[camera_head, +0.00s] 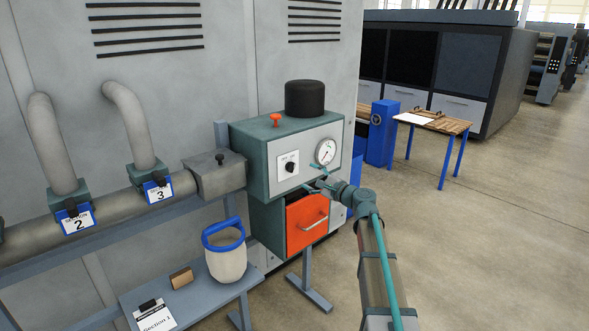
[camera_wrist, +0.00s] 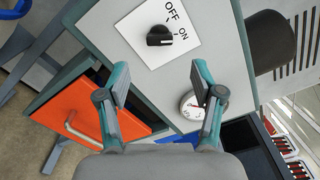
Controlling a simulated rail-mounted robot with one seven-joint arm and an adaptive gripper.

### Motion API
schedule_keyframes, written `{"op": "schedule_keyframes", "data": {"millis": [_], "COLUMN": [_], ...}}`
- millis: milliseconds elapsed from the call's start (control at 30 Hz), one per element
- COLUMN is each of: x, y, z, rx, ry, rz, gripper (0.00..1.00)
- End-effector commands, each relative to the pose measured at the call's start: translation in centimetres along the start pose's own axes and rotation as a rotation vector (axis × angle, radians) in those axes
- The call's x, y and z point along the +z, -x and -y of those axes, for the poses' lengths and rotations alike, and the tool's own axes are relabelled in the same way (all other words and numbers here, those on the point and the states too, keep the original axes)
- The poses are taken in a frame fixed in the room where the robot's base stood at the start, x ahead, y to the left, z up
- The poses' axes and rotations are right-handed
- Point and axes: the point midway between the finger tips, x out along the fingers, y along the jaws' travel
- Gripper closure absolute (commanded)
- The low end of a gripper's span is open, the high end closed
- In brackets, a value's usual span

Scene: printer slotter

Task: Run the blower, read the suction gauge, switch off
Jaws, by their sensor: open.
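The blower box (camera_head: 255,160) is green with a grey front. Its black rotary switch (camera_head: 289,167) sits on a white plate; in the wrist view the switch (camera_wrist: 160,37) has OFF and ON printed beside it. I cannot tell for certain which word it points to. The round white suction gauge (camera_head: 326,151) is right of the switch; in the wrist view my right finger partly covers the gauge (camera_wrist: 190,105). Its needle is too small to read. My gripper (camera_head: 318,186) is open and empty, in front of the box below the gauge. In the wrist view the switch lies beyond the fingertips (camera_wrist: 160,84).
An orange drawer front (camera_head: 306,222) with a metal handle is below the switch panel. A red mushroom knob (camera_head: 275,119) and a black cylinder (camera_head: 305,98) top the box. A white bucket (camera_head: 228,264) stands on a low shelf at left. Floor at right is clear.

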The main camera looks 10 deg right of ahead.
Motion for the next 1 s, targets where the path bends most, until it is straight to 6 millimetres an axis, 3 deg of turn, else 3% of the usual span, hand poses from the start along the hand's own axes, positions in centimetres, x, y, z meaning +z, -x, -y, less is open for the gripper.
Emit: {"op": "schedule_keyframes", "data": {"millis": [300, 500, 933, 1000], "x": [0.0, 0.0, 0.0, 0.0], "y": [-5.7, -8.1, -8.9, -8.9], "z": [0.3, 0.2, -0.1, -0.1], "rx": [0.003, 0.002, 0.002, 0.002], "ry": [0.001, 0.003, 0.004, 0.004], "rz": [0.001, 0.000, 0.000, -0.001], "gripper": [0.33, 0.33, 0.33, 0.42]}}
